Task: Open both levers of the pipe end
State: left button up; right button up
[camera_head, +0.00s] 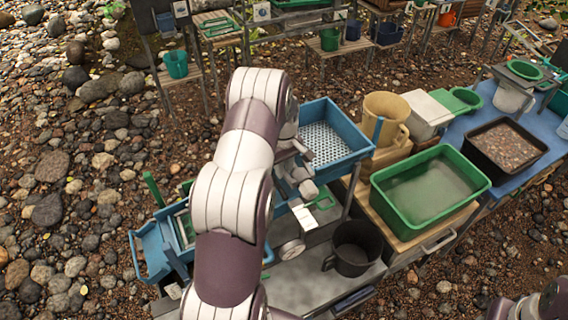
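My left arm rises through the middle of the view. Its gripper (302,184) is beyond the arm, by the front left corner of the blue perforated hopper, and points down. The arm partly hides it, and I cannot make out whether its fingers are apart or touch anything. A short grey round fitting (291,249), which may be the pipe end, shows just right of my forearm, below the gripper. Its levers are too small or hidden to tell apart. Only a link of my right arm shows at the bottom right corner; its gripper is out of view.
The blue hopper (334,133) stands behind the gripper. A dark mug-like bucket (355,248) stands on the grey bench right of the fitting. A green tub (430,213) of water, a tan bucket (387,106) and a black gravel tray (508,122) stand further right. Stony ground lies left.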

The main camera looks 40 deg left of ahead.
pick_arm(q)
jog(key=shift+a+f, duration=0.2)
jog(key=shift+a, duration=0.05)
jog(key=shift+d, duration=0.1)
grip_shut()
jog(key=shift+s+d+r+n+b, duration=0.1)
jog(key=shift+s+n+b, duration=0.65)
jog(key=shift+n, duration=1.1)
jog(key=shift+s+d+f+n+b, duration=0.1)
jog(key=shift+s+n+b, duration=0.6)
jog(key=shift+n, duration=1.2)
jog(key=shift+s+r+n+b, duration=0.1)
jog(key=shift+s+n+b, duration=0.6)
jog(key=shift+n, duration=1.15)
jog(key=shift+w, duration=0.1)
